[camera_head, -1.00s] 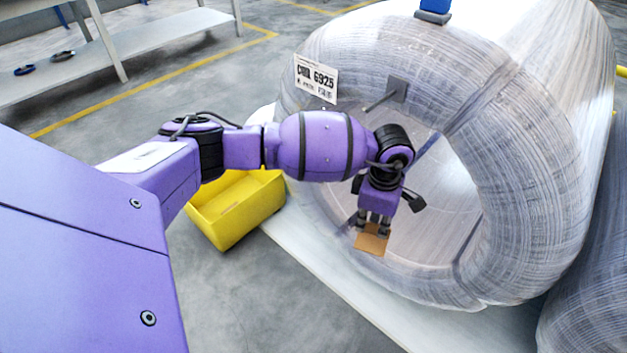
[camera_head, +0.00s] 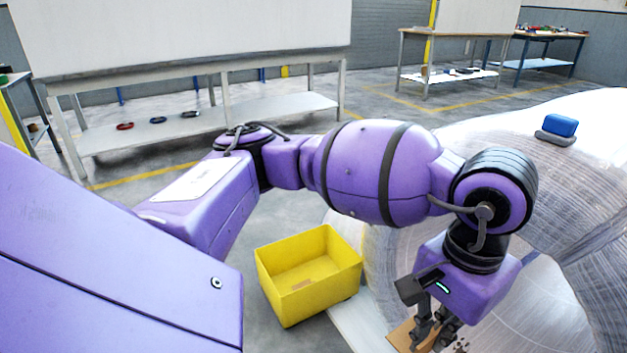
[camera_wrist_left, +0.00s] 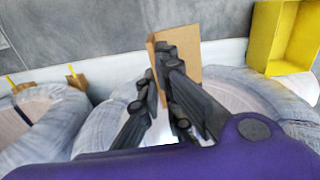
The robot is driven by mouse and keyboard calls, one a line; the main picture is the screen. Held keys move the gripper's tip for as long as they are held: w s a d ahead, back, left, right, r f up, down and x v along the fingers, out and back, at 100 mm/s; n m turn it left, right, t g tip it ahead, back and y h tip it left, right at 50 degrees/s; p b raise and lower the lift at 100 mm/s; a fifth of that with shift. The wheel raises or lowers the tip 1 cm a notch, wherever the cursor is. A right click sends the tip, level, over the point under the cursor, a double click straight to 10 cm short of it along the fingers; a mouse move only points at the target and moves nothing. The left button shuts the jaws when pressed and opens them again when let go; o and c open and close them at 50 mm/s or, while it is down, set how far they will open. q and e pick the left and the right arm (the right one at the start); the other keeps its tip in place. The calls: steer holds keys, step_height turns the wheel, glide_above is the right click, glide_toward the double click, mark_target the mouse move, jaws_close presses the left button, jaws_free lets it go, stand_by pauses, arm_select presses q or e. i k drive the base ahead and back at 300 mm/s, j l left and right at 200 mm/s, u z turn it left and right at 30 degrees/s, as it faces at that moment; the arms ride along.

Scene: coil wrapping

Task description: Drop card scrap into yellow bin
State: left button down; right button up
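The card scrap (camera_head: 403,336) is a flat brown piece between the fingers of my left gripper (camera_head: 432,332), low in the head view, in front of the wrapped coil. In the left wrist view, the card (camera_wrist_left: 181,52) stands between the shut fingertips (camera_wrist_left: 165,62). The yellow bin (camera_head: 309,275) is an open box on the floor, left of my left gripper in the head view. A small brownish patch lies on its inside floor. The bin also shows at the upper right of the left wrist view (camera_wrist_left: 283,38). My right gripper is not in view.
The wrapped coil (camera_head: 460,140) fills the right side, with a blue block (camera_head: 560,125) on top. A pale platform edge (camera_head: 358,325) lies between coil and bin. A grey bench (camera_head: 210,112) with several rings on its lower shelf stands behind. More wrapped coils (camera_wrist_left: 50,115) show in the wrist view.

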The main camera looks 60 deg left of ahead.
mark_target(310, 276)
steer(key=i+j+u, duration=0.2)
steer(key=u, duration=0.25)
steer(key=i+j+u, duration=0.25)
steer(key=u, duration=0.25)
steer(key=i+j+u, duration=0.1)
steer(key=i+j, duration=0.2)
steer(key=i, duration=0.15)
steer(key=i+j, duration=0.25)
steer(key=i, duration=0.25)
steer(key=j+u, duration=0.05)
